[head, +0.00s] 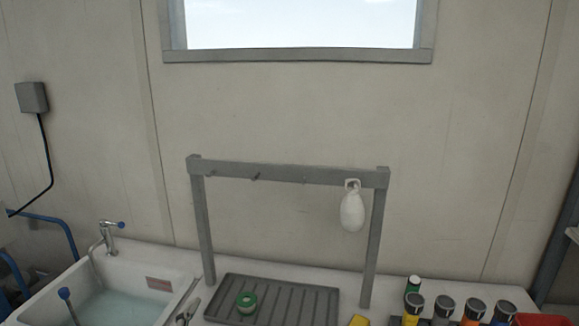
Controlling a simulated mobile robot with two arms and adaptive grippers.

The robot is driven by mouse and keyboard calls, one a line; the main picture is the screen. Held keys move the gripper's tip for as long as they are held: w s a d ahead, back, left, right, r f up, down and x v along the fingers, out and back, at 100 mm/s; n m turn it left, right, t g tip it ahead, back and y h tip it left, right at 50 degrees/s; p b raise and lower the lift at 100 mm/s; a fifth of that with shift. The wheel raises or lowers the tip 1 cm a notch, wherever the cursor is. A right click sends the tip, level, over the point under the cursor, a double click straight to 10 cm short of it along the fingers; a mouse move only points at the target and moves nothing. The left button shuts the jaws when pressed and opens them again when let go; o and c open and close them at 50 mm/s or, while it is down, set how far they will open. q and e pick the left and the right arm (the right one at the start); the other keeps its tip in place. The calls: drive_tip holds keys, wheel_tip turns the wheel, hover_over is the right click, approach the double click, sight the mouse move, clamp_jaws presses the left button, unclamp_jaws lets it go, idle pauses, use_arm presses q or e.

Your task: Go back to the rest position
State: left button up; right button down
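Neither of my grippers shows in the head view, and no arm of mine can be made out there. A grey rack frame (275,173) stands on the white counter against the wall. A white rounded pouch or bulb (352,212) hangs from a peg near the right end of its bar. The other pegs in view are bare. A grey ribbed tray (311,301) lies under the rack, with a green ring-shaped roll (246,301) on it.
A white sink (161,262) holding water is at the left, with a tap (108,238). A small grey metal item (187,313) is by its right edge. Several dark-topped cylinders, one yellow (412,309), a green bottle (412,287) and a red item (540,320) crowd the right.

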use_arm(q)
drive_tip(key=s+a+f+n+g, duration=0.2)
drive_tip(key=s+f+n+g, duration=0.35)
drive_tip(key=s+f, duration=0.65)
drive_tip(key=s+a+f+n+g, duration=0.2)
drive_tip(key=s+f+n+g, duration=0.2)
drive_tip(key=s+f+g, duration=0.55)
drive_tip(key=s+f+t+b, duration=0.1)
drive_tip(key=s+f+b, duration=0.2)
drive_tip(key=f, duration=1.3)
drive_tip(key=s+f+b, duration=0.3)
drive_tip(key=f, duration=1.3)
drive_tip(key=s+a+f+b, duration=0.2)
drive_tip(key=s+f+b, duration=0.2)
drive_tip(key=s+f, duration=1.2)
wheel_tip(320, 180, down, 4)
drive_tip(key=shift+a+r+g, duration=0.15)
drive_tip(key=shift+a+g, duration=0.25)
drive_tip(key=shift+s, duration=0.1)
